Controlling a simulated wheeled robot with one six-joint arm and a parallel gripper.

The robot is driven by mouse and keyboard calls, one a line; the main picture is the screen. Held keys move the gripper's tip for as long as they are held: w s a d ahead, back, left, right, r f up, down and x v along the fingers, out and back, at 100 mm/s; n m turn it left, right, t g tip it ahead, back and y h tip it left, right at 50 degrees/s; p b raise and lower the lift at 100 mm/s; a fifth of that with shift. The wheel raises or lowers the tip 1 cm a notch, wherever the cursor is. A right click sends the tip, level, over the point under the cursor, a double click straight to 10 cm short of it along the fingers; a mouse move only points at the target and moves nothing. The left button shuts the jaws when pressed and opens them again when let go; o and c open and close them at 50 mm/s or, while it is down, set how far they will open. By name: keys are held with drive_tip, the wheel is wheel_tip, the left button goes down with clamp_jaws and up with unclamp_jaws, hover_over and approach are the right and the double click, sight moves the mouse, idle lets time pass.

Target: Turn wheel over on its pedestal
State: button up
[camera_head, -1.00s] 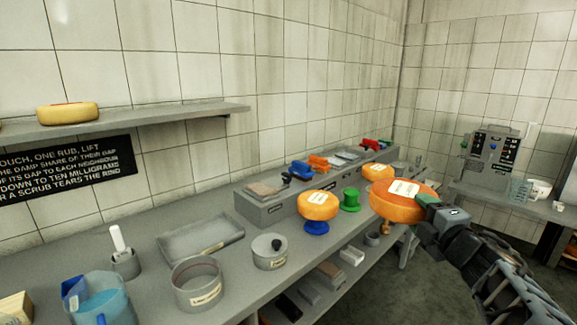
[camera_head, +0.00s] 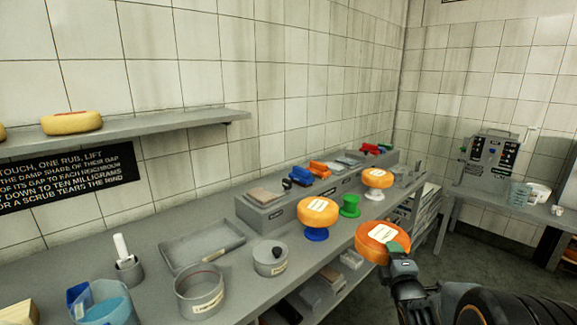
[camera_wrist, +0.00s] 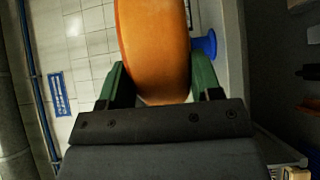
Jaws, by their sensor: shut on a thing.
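My gripper (camera_head: 396,250) is shut on an orange cheese wheel (camera_head: 368,251) with a pale label on its upper face. It holds the wheel off the bench, in front of the bench's front edge. In the wrist view the wheel (camera_wrist: 155,50) sits between the two green fingers. A green pedestal (camera_head: 350,206) stands empty on the bench, behind and left of the held wheel. A second labelled wheel (camera_head: 317,211) rests on a blue pedestal (camera_head: 316,235). A third wheel (camera_head: 378,177) rests on a white pedestal (camera_head: 375,195) farther back.
A grey raised ledge (camera_head: 290,206) with several coloured tools runs along the back of the bench. A lidded pot (camera_head: 270,259), an open round tin (camera_head: 199,292) and a shallow tray (camera_head: 203,246) stand left. A shelf (camera_head: 140,126) is on the wall. A side table holds a control box (camera_head: 490,157).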

drive_tip(key=s+a+f+p, duration=0.1)
drive_tip(key=a+f, duration=0.3)
drive_tip(key=f, duration=0.5)
drive_tip(key=s+a+f+p, duration=0.1)
drive_tip(key=a+f, duration=0.4)
drive_tip(key=f, duration=0.5)
drive_tip(key=shift+s+y+p, duration=0.3)
drive_tip(key=shift+s+p, duration=0.05)
drive_tip(key=shift+s, duration=0.2)
drive_tip(key=shift+s+a+f+n, duration=0.2)
drive_tip(key=shift+a+f+n, duration=0.1)
drive_tip(key=shift+a+f, duration=0.25)
drive_tip(key=shift+a+r+y, duration=0.1)
drive_tip(key=shift+a+y, duration=0.2)
